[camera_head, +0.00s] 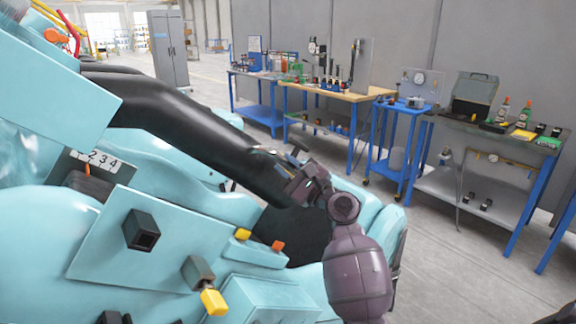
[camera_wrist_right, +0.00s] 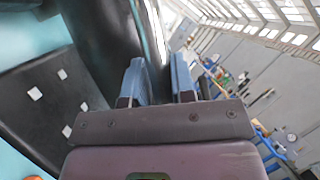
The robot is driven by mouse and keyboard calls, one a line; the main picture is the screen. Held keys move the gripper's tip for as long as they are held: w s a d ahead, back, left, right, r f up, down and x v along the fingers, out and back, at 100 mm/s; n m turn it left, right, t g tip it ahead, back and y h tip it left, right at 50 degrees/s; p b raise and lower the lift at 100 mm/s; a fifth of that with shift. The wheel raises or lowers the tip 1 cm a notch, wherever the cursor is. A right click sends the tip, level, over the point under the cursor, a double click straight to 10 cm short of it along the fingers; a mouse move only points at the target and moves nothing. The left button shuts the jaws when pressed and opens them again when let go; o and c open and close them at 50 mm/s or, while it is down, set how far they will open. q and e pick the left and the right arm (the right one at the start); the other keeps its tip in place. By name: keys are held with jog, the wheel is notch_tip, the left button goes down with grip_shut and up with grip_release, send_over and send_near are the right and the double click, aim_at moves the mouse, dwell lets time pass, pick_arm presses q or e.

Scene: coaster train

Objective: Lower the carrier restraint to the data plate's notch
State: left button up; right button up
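The carrier restraint (camera_head: 175,115) is a thick black padded bar that slopes down from the upper left across the turquoise car. It also shows in the right wrist view (camera_wrist_right: 100,35). The data plate (camera_head: 108,162) is a pale strip at the left with the figures 2, 3 and 4. An orange pointer (camera_head: 87,169) stands just below the 2. I cannot make out a notch. My right gripper (camera_head: 281,154) is at the lower part of the restraint. In the wrist view its two bluish fingers (camera_wrist_right: 160,85) are apart, with the bar beside and beyond the left one. Any contact is unclear. My left gripper is out of view.
A turquoise panel (camera_head: 105,235) with a black square socket and yellow and orange knobs lies in front. Blue-legged workbenches (camera_head: 340,92) with tools stand along the back wall. A grey cabinet (camera_head: 168,50) is behind. The grey floor (camera_head: 450,250) at the right is clear.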

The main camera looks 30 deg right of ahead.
jog(key=o, duration=0.4)
jog(key=shift+f, duration=0.1)
jog(key=shift+b+v, duration=0.75)
jog(key=shift+v, duration=4.65)
jog(key=shift+s, duration=0.1)
